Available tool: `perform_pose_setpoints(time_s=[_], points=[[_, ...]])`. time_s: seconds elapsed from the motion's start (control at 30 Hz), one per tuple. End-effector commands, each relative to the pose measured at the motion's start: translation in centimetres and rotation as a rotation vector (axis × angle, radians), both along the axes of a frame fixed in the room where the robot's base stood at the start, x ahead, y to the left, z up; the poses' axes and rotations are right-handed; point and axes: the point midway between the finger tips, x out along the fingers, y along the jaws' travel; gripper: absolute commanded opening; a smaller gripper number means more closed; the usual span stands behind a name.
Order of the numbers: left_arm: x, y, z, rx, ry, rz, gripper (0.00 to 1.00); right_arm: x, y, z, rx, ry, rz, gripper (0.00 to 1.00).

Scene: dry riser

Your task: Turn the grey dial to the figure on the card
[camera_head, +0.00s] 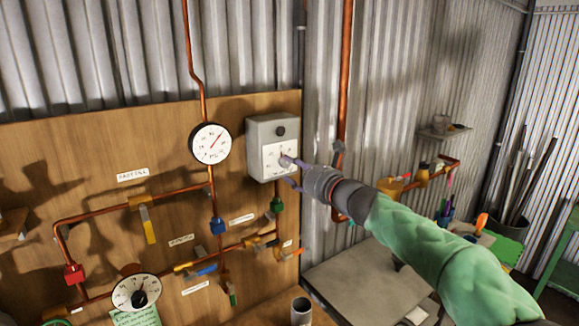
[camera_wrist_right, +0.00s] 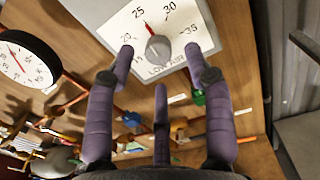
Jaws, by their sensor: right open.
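The grey dial (camera_wrist_right: 158,48) is a round knob on the white scale face of a grey box (camera_head: 257,128), marked "LOW AIR" with figures from 15 to 35. In the right wrist view its red pointer (camera_wrist_right: 148,27) points close to 25. A green card (camera_head: 136,317) with handwriting is at the bottom left of the head view, partly cut off; I cannot read its figure. My right gripper (camera_head: 290,172) is open in front of the dial, with two purple fingertips on either side of the knob and a third below it. I cannot tell whether they touch. My left gripper is out of view.
A round white gauge (camera_head: 211,144) hangs left of the box. Copper pipes with coloured valve handles, such as a yellow one (camera_head: 149,225), cross the wooden board (camera_head: 100,150). A black knob with a white scale (camera_head: 136,292) is at lower left. A grey table (camera_head: 365,283) stands below my right arm.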

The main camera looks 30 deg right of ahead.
Motion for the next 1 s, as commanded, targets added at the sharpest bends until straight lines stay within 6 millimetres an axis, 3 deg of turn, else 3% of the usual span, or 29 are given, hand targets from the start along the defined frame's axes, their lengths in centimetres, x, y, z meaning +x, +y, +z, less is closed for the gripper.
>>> perform_pose_setpoints(time_s=[0.23,0.6,0.67,0.8,1.0], points=[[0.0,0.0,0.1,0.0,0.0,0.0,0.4,2.5,0.3,0.0,0.001,0.0,0.0,0.52],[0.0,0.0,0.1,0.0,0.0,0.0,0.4,2.9,0.3,0.0,0.0,0.0,-0.001,0.52],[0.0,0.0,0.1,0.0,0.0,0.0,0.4,2.9,0.3,0.0,0.0,0.0,-0.001,0.38],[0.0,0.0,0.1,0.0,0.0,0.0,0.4,2.9,0.3,0.0,0.0,0.0,-0.001,0.0],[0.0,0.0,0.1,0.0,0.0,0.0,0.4,2.9,0.3,-0.1,-0.001,0.002,-0.001,0.0]])
